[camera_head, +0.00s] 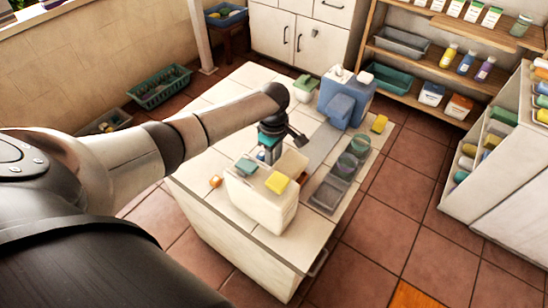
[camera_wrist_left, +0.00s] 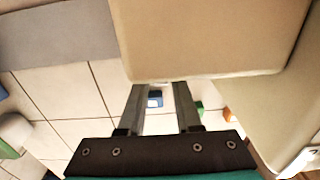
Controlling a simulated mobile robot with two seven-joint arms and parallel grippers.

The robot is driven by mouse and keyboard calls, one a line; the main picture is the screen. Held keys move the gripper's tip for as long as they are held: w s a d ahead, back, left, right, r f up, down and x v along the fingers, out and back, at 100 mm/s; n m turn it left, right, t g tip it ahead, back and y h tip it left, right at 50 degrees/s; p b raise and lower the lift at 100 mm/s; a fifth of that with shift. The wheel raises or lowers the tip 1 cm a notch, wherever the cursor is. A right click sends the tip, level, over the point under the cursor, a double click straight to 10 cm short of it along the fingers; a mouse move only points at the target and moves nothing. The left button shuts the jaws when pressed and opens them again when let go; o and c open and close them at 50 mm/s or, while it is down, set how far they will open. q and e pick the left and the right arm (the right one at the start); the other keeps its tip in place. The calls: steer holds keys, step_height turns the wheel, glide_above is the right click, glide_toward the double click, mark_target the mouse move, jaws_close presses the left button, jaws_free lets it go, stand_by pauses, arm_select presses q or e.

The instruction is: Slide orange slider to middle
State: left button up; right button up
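A small orange piece (camera_head: 215,181), which seems to be the orange slider, shows on the white tiled counter (camera_head: 203,152), left of a cream box. Its track and position along it are too small to tell. An orange piece (camera_wrist_left: 228,115) also shows at the right in the left wrist view, partly hidden, with a green piece (camera_wrist_left: 198,107) beside it. My left gripper (camera_head: 268,152) is above the counter behind the cream box. In the left wrist view its fingers (camera_wrist_left: 160,88) are apart, with a blue-and-white piece (camera_wrist_left: 155,98) visible beyond the gap. My right gripper is not in view.
The cream box (camera_head: 262,207) carries a green sponge (camera_head: 246,165) and a yellow sponge (camera_head: 277,182). Behind stand a blue dispenser (camera_head: 345,98) and a green-lidded jar (camera_head: 305,88). A grey tray (camera_head: 328,195) with cups lies right. The counter's left side is mostly clear.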

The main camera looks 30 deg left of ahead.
arm_select(q)
jaws_close()
stand_by(1.0)
